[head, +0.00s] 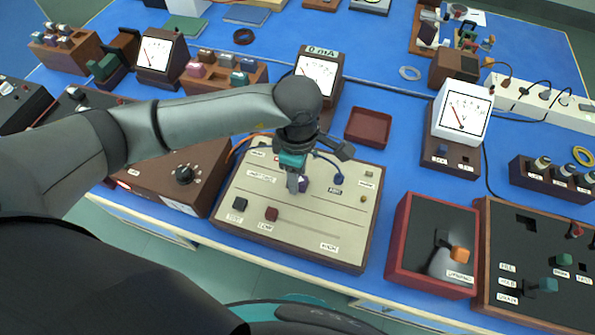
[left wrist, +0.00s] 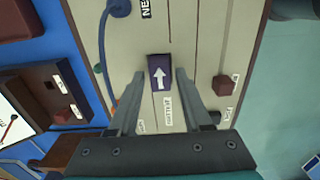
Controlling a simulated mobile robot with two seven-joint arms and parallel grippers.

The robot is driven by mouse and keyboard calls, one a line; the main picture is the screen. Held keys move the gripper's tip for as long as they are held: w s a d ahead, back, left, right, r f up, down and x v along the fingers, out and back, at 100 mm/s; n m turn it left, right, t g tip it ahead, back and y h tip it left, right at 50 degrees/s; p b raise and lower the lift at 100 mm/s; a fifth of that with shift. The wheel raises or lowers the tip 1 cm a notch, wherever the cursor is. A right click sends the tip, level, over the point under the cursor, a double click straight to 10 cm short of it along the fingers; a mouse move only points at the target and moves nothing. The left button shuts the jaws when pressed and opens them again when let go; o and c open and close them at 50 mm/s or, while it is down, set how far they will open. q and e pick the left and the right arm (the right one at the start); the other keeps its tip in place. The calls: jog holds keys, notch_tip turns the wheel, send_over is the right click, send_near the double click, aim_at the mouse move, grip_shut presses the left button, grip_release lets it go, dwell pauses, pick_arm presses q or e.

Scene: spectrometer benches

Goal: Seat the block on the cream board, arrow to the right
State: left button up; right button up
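The cream board (head: 290,235) is the top of a brown-sided unit in the middle of the bench; its panel also shows in the left wrist view (left wrist: 198,40). The block (left wrist: 160,72) is dark purple with a white arrow pointing up in the left wrist view, which is rightward in the head view. A bit of it (head: 304,184) shows beside the fingers in the head view. My left gripper (head: 298,186) points down over the board. Its fingers (left wrist: 160,76) stand either side of the block with narrow gaps. Whether the block is fully seated I cannot tell. My right gripper is out of view.
A black knob (head: 239,203) and a red knob (head: 271,214) stand near the board's front edge. A blue plug with a cable (head: 338,179) is at its back right. An empty red tray (head: 368,127) lies behind. A red-framed box (head: 432,245) stands to the right.

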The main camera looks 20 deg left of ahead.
pick_arm(q)
jog(key=shift+o, duration=1.1)
jog(key=shift+r, duration=0.1)
notch_tip(320, 180, up, 15)
jog(key=p, duration=0.1)
jog(key=shift+s, duration=0.15)
